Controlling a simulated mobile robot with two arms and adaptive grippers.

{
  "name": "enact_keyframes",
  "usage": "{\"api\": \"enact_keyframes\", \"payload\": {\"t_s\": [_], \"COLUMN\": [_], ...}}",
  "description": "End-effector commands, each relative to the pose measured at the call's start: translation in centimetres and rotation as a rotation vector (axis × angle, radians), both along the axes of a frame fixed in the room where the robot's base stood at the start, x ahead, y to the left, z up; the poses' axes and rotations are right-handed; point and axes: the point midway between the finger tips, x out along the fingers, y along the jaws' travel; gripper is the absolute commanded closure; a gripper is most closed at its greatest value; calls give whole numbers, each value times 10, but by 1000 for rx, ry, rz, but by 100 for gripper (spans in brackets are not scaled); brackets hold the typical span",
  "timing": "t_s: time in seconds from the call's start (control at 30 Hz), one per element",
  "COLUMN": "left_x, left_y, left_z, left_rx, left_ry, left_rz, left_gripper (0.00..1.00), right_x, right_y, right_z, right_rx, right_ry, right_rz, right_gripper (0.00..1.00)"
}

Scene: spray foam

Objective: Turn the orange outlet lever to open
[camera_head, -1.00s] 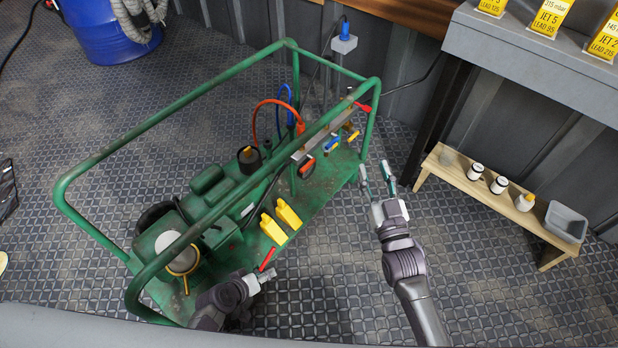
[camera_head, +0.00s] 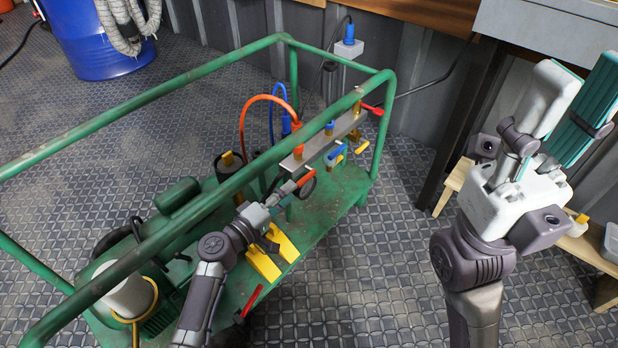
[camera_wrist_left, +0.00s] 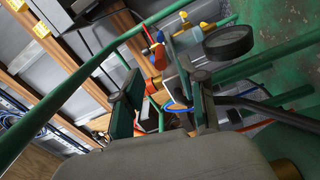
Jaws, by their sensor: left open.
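The orange outlet lever (camera_head: 305,178) sits at the near end of the metal manifold bar (camera_head: 320,148), above the green cart base. My left gripper (camera_head: 284,193) is open, just left of and below the lever; contact cannot be told. In the left wrist view my left gripper's fingers (camera_wrist_left: 160,106) stand apart, and an orange-red handle (camera_wrist_left: 158,57) shows beyond them beside a dark round gauge (camera_wrist_left: 229,41). A blue lever (camera_head: 335,154) and a yellow lever (camera_head: 362,147) sit farther along the bar. My right gripper (camera_head: 582,85) is raised at the right, fingers apart and empty.
The green cart frame's top rail (camera_head: 235,182) passes close above my left arm. Orange (camera_head: 250,105) and blue hoses loop behind the manifold. Yellow blocks (camera_head: 275,254) stand below my left gripper. A wooden bench (camera_head: 455,185) is partly hidden behind my right arm.

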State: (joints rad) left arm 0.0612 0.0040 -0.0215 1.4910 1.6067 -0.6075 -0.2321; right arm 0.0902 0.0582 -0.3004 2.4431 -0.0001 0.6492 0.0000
Motion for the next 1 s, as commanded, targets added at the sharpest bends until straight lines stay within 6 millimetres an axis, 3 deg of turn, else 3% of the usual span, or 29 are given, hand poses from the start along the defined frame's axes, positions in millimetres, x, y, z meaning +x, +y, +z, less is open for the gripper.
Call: {"api": "enact_keyframes", "payload": {"t_s": [0.2,0.4,0.83,1.0], "left_x": [39,61,69,69], "left_y": [-28,-44,-50,-50], "left_z": [-2,-2,-1,-1], "left_rx": [-1,1,1,1], "left_ry": [0,1,2,2], "left_rz": [-1,-1,0,0], "left_gripper": [59,59,59,85], "right_x": [-4,-7,-8,-8], "right_y": [1,2,2,2], "right_z": [3,7,11,11], "right_rx": [-2,-4,-5,-6], "right_ry": [-38,-61,-74,-73], "right_rz": [-2,-4,-4,-4], "right_gripper": [60,60,60,60]}}
